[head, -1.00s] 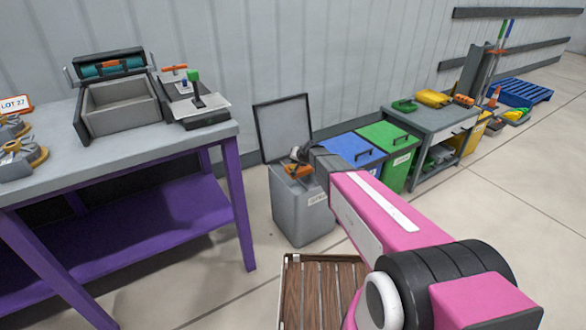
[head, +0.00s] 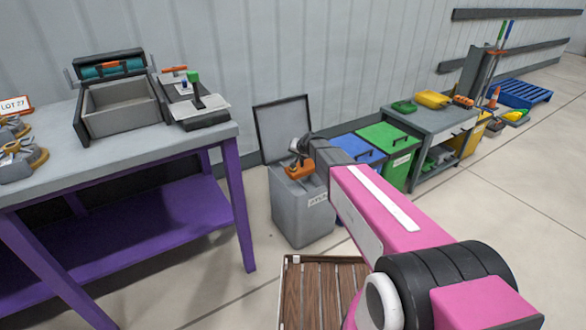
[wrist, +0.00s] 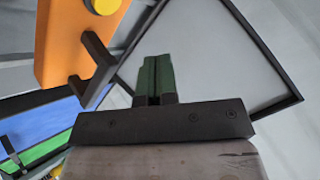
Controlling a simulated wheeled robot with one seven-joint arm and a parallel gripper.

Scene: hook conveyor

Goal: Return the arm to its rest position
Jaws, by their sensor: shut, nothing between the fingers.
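My pink arm reaches across the head view. Its dark wrist ends over the open grey bin (head: 300,222), and my gripper (head: 299,147) is small and partly hard to make out there. In the wrist view the two dark green fingers (wrist: 155,68) are together with nothing between them. An orange block (head: 303,169) shows just by the gripper at the bin's mouth. In the wrist view it has a yellow disc and dark pegs (wrist: 75,45), apart from the fingertips. I cannot tell what supports it.
The bin's raised lid (head: 283,130) stands close behind the gripper. Blue (head: 345,146) and green (head: 385,138) lidded bins are to the right. A purple-legged table (head: 160,150) is left. A slatted wooden surface (head: 320,290) lies below the arm.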

